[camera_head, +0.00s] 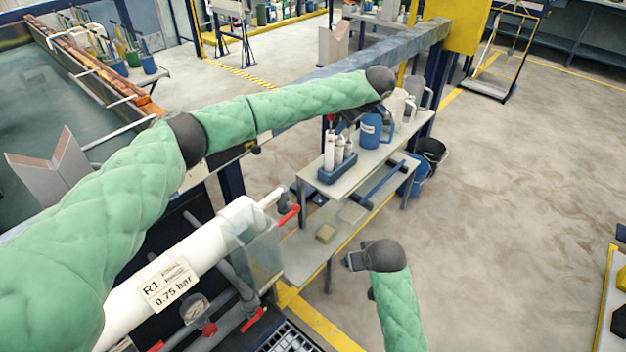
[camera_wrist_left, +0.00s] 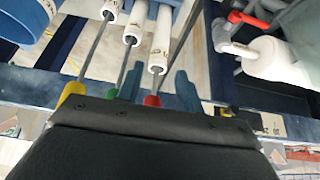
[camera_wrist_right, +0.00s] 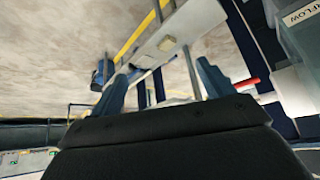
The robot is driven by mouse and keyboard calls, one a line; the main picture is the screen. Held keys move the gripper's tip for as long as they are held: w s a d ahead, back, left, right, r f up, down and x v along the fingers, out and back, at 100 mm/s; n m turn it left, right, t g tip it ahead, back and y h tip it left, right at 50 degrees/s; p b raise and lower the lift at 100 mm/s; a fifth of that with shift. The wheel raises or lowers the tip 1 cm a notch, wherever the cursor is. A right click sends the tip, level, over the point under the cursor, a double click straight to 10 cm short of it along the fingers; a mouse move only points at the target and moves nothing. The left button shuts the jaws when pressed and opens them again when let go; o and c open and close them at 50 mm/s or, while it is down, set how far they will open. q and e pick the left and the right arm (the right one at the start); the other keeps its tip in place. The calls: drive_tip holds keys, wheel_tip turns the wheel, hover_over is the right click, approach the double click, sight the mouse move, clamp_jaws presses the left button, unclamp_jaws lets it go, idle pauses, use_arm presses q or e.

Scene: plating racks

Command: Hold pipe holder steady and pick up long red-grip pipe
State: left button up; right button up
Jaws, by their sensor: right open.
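The blue pipe holder (camera_head: 337,172) stands on the upper shelf of a white bench and carries several white tubes. The red-grip pipe (camera_wrist_left: 152,101) shows its red end in the left wrist view, beside green and yellow grips; its red top also shows in the head view (camera_head: 331,120). My left gripper (camera_head: 343,117) is over the holder. In its wrist view the fingers (camera_wrist_left: 159,76) stand on either side of the red-grip pipe; contact is unclear. My right gripper (camera_head: 352,262) is open and empty, low in front of the bench, apart from the holder.
A blue jug (camera_head: 371,130) and a white jug (camera_head: 398,105) stand behind the holder. A yellow sponge (camera_head: 325,233) lies on the lower shelf. Buckets (camera_head: 432,153) stand at the bench's right end. A large white cylinder (camera_head: 180,268) is at left.

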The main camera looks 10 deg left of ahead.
drive_tip(key=w+a+r+n+t+h, duration=0.1)
drive_tip(key=w+a+r+n, duration=0.1)
drive_tip(key=w+a+r, duration=0.5)
drive_tip(key=w+a+r+n+t+h, duration=0.1)
drive_tip(key=w+a+r+n, duration=0.15)
drive_tip(key=w+a, duration=0.5)
drive_tip(key=w+a+r+n+t+h, duration=0.1)
drive_tip(key=w+a+r+n, duration=0.3)
drive_tip(key=w, duration=0.6)
drive_tip(key=n+t+h, duration=0.1)
drive_tip(key=n+h, duration=0.3)
drive_tip(key=n, duration=0.3)
approach(323, 176)
drive_tip(key=w+a, duration=0.2)
drive_tip(key=a, duration=0.1)
drive_tip(key=d+f+n+h, duration=0.1)
drive_tip(key=n, duration=0.1)
drive_tip(key=d+f+n+h, duration=0.1)
drive_tip(key=n, duration=0.2)
drive_tip(key=w+d+f+n+h, duration=0.1)
drive_tip(key=n, duration=0.2)
drive_tip(key=shift+w+d+f+t, duration=0.1)
drive_tip(key=shift+d+t, duration=0.15)
drive_tip(key=shift+t, duration=0.15)
drive_tip(key=shift+d+n, duration=0.1)
drive_tip(key=shift+n, duration=0.95)
drive_tip(key=shift+x, duration=3.85)
